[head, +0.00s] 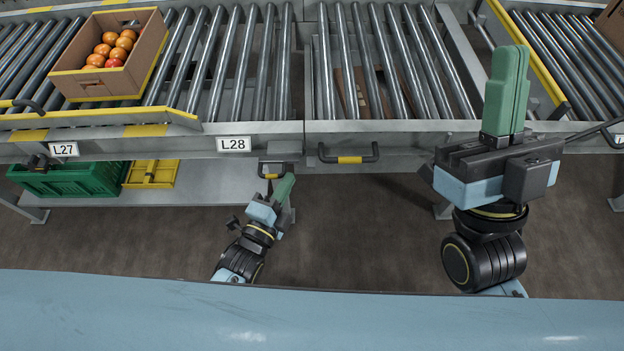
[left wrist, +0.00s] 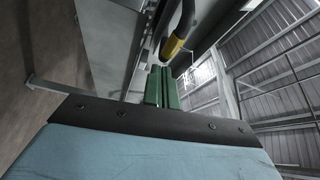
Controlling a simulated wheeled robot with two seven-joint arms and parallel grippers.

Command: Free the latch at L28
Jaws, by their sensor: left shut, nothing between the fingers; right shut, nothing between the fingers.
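The L28 sign (head: 234,144) is on the conveyor's front rail. Just right of and below it is a black latch handle with a yellow grip (head: 271,175). My left gripper (head: 289,179) has its green fingers together, at the handle's right end. In the left wrist view the shut fingers (left wrist: 163,72) point toward the yellow-and-black handle (left wrist: 174,46), just beyond the tips. I cannot tell whether they touch it. My right gripper (head: 510,52) is shut and empty, raised in front of the conveyor at the right, well away from the latch.
A similar black-and-yellow handle (head: 349,159) sits on the rail to the right. The L27 sign (head: 64,149) is at the left. A green crate (head: 70,182) and a yellow crate (head: 151,174) are on the lower shelf.

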